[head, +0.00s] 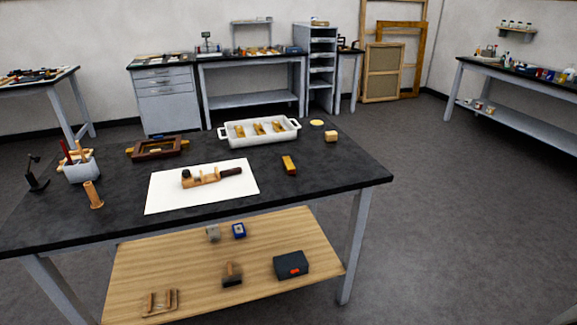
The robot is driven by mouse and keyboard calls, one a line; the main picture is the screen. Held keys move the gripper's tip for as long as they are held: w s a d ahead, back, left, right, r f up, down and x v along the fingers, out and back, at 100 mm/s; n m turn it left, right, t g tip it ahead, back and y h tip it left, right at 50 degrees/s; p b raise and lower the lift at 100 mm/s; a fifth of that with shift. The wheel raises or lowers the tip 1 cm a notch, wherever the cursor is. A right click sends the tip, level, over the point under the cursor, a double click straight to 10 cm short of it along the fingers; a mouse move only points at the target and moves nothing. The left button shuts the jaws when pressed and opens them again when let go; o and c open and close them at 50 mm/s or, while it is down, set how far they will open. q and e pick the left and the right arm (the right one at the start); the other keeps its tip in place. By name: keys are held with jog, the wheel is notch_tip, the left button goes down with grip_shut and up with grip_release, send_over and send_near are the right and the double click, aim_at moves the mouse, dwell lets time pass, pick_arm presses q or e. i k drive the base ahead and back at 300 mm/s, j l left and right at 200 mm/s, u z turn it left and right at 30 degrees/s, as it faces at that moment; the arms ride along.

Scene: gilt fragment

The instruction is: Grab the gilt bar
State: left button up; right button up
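A small golden bar (289,165) lies by itself on the dark worktable (330,178), right of a white sheet. A white tray (226,136) with handles stands behind it and holds several gold-coloured pieces (259,128). I cannot tell from this view whether those pieces are gilt bars too. Neither of my grippers shows in the head view, and nothing is seen touching the bar.
A white sheet (160,195) carries a wooden tool (205,178). A dark wooden frame (158,147), a tool holder (82,170) and a wooden cylinder (93,195) stand left. A small wooden block (330,136) is behind the bar. The tabletop right of the bar is clear.

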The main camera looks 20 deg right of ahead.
aim_at(290, 168)
jog(key=i+l+z, duration=0.1)
jog(key=l, duration=0.3)
jog(key=i+l+z, duration=0.1)
jog(key=l, duration=0.3)
jog(key=i+l+z, duration=0.1)
jog(key=i+l, duration=0.15)
jog(key=l, duration=0.15)
